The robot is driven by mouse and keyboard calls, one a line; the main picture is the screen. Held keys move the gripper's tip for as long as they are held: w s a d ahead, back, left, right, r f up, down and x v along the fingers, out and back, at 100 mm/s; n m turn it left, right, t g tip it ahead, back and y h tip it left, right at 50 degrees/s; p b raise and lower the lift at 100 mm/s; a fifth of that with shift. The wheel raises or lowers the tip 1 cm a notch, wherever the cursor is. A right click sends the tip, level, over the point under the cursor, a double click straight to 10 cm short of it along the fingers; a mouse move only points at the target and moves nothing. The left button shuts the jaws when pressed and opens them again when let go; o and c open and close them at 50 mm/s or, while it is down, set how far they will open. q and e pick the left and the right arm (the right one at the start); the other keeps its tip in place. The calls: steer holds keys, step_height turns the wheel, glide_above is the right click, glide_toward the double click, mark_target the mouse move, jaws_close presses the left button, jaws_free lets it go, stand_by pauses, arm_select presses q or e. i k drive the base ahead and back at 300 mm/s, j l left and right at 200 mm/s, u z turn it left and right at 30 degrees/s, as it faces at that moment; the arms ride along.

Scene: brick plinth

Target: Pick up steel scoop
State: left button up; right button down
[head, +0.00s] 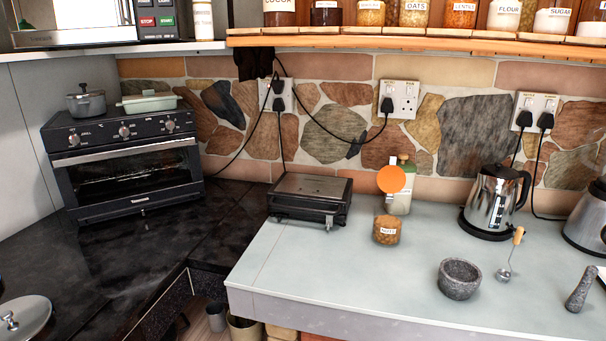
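The steel scoop (504,274) is on the pale worktop at the right, in the head view. Its small metal bowl is on the worktop, and its thin shaft slants up to a wooden handle (518,236). It is just right of a grey stone mortar (460,280) and in front of a steel kettle (493,198). Neither of my grippers is in view.
A stone pestle (579,291) is right of the scoop. A jar (386,230), a bottle (401,200) with an orange disc (391,179) before it, and a black grill (311,198) are further left. The worktop (330,270) is clear at its front left.

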mark_target(502, 275)
steer(key=z, duration=1.25)
